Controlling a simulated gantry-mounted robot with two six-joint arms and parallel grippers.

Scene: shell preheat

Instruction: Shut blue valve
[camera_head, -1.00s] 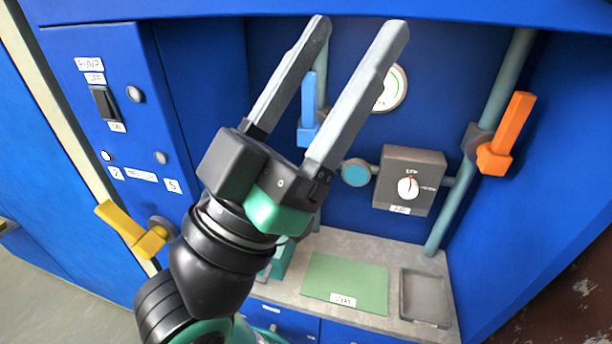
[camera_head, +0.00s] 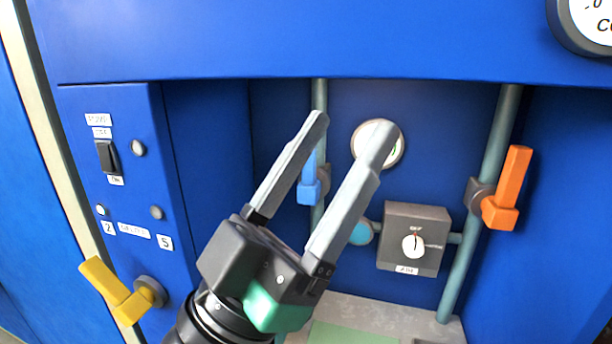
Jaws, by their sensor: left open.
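The blue valve handle (camera_head: 309,187) is on the vertical pipe at the middle of the recess. Its lever stands roughly upright along the pipe, and its upper part is partly hidden by the gripper. My left gripper (camera_head: 348,125) is open and empty. Its two grey fingers point up and away, and in the picture the blue handle shows between them. I cannot tell how far in front of the handle the fingers are. My right gripper is not in view.
An orange valve handle (camera_head: 508,190) is on the right pipe. A yellow handle (camera_head: 119,292) sticks out at lower left. A dark box with a knob (camera_head: 413,240) and a round gauge (camera_head: 390,145) are on the back wall. A blue overhang (camera_head: 300,40) crosses above the recess.

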